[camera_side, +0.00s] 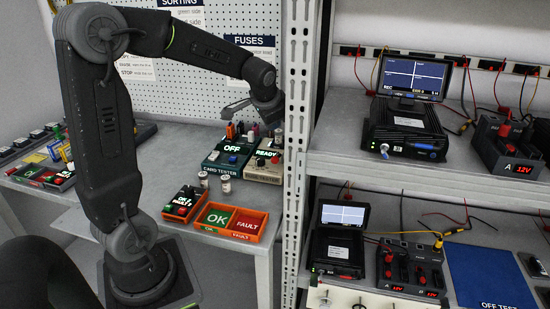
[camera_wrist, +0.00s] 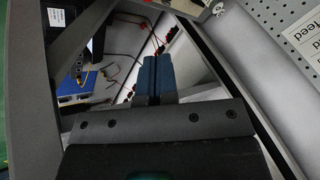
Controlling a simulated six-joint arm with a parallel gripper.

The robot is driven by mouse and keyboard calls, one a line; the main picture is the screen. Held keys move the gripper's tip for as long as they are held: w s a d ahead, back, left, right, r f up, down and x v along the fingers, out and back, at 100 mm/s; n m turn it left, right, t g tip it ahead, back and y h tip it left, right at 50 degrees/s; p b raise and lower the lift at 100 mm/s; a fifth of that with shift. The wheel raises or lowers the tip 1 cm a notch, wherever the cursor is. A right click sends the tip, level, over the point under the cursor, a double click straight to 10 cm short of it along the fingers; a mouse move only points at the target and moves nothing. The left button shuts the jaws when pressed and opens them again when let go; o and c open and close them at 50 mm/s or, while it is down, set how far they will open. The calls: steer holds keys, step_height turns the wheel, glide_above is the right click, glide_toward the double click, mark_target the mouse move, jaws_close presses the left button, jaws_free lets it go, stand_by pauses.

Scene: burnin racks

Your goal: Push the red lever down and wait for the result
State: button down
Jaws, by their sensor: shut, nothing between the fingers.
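My gripper (camera_side: 236,108) is above the back of the bench in the side view, near the pegboard and over the card tester. It is shut and empty. In the wrist view its blue-padded fingers (camera_wrist: 150,76) are together. Small orange and red parts stand on or behind these two boxes. I cannot tell which, if any, is the red lever. My gripper appears apart from both boxes.
A perforated rack post (camera_side: 297,120) stands close to my gripper's right. Shelves beyond hold instruments, screens and cables.

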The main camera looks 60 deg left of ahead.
mark_target(276, 158)
steer(key=w+a+f+m+g+h, duration=0.3)
steer(key=w+f+m+g, duration=0.1)
steer(key=m, duration=0.7)
steer(key=shift+a+f+g, duration=0.15)
steer(key=shift+f+g, duration=0.2)
steer(key=shift+g, duration=0.15)
steer(key=shift+w, duration=0.1)
steer(key=shift+s+a+f, duration=0.1)
steer(key=shift+a+f, duration=0.05)
steer(key=shift+f, duration=1.6)
steer(key=shift+s+a+f, duration=0.1)
steer(key=shift+f, duration=1.6)
